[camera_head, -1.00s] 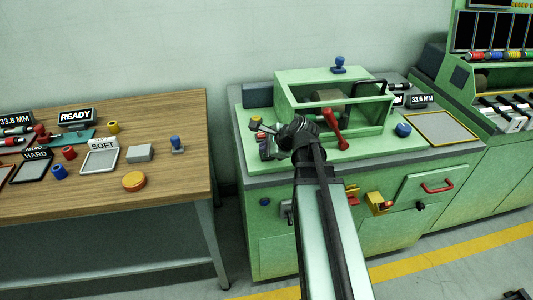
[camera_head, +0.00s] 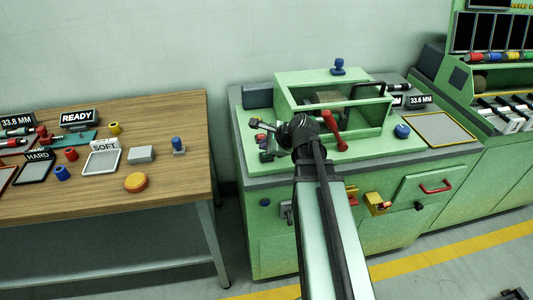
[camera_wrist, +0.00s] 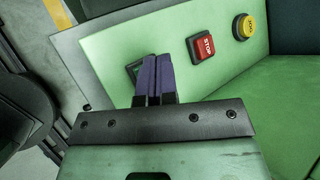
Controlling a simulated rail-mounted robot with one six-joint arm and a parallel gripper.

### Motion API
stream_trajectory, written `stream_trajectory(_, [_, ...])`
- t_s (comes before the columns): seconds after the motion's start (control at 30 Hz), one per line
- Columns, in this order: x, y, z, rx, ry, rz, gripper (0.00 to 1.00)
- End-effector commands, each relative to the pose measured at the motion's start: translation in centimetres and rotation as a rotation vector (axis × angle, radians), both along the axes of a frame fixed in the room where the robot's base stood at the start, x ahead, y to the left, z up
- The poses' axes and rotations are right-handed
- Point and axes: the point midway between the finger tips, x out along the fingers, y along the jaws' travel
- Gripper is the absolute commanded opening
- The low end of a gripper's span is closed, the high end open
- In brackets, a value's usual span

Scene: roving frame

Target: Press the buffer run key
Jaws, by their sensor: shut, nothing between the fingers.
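In the wrist view my gripper (camera_wrist: 153,79) is shut and empty, its two purple fingers side by side. Its tips are over a dark square-framed key (camera_wrist: 132,70) on a light green panel (camera_wrist: 110,48). The fingers hide most of that key, so its label does not show and I cannot tell whether they touch it. A red STOP key (camera_wrist: 202,47) and a yellow round key (camera_wrist: 244,27) with an unreadable label sit to the right. In the head view my arm blocks a clear look at the gripper, over the left part of the green machine (camera_head: 262,225).
The green machine carries an open-fronted housing (camera_head: 292,82), a red lever (camera_head: 334,130) and a blue knob (camera_head: 402,131). A wooden table (camera_head: 60,201) with trays and small parts stands left. A gap of floor separates them.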

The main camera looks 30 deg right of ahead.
Motion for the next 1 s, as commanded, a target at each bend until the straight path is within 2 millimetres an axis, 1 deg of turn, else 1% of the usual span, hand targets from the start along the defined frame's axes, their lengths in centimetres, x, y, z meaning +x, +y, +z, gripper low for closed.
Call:
stream_trajectory(0.2, [0.0,0.0,2.3,0.000,0.000,0.000,0.00])
stream_trajectory(0.5, [0.0,0.0,5.1,0.000,0.000,0.000,0.00])
stream_trajectory(1.0, [0.0,0.0,4.9,0.000,0.000,0.000,0.00])
